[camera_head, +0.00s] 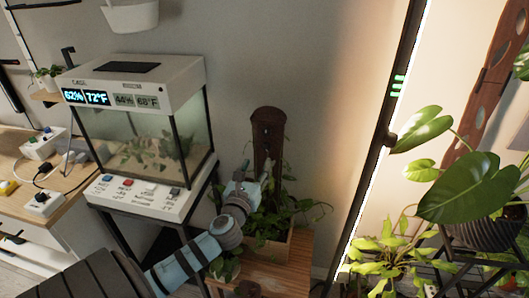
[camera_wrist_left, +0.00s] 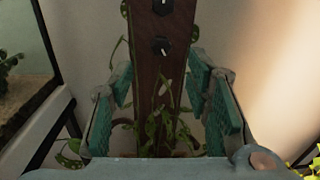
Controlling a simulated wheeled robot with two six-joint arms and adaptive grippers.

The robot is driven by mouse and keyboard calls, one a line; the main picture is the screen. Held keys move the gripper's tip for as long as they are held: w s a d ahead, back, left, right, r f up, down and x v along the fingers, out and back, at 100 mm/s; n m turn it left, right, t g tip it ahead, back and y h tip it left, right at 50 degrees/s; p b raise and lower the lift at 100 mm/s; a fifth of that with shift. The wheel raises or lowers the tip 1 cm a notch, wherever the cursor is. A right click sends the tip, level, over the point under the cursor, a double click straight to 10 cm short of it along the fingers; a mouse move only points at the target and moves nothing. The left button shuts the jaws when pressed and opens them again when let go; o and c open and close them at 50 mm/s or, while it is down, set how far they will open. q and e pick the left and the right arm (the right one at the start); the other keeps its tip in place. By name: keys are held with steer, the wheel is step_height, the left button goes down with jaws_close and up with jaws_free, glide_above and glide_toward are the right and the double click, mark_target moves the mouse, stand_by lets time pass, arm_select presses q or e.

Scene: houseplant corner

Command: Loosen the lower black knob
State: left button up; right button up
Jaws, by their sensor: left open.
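The lower black knob (camera_wrist_left: 161,46) sits on the face of a dark brown wooden post (camera_wrist_left: 160,85), with a white pointer mark. The upper black knob (camera_wrist_left: 162,7) is above it at the top edge of the wrist view. In the head view the post (camera_head: 267,130) stands upright in a planter, and I cannot make out the knobs there. My left gripper (camera_wrist_left: 160,72) is open and empty, its teal pads on either side of the post in the picture and apart from the knob. In the head view the left gripper (camera_head: 250,180) is in front of the post's lower part. My right gripper is not in view.
Leafy vines grow around the post's foot from a wooden planter (camera_head: 266,250). A glass terrarium (camera_head: 140,140) on a stand is left of the arm. A tall light bar (camera_head: 374,165) and large-leaved plants (camera_head: 470,180) are at the right. Bare wall lies beside the post.

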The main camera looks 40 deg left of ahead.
mark_target(265, 148)
arm_select(q)
steer(key=b+x, duration=0.1)
steer(key=x, duration=0.7)
steer(key=shift+w, duration=0.2)
steer(key=c, duration=1)
steer(key=shift+a, duration=0.15)
jaws_close()
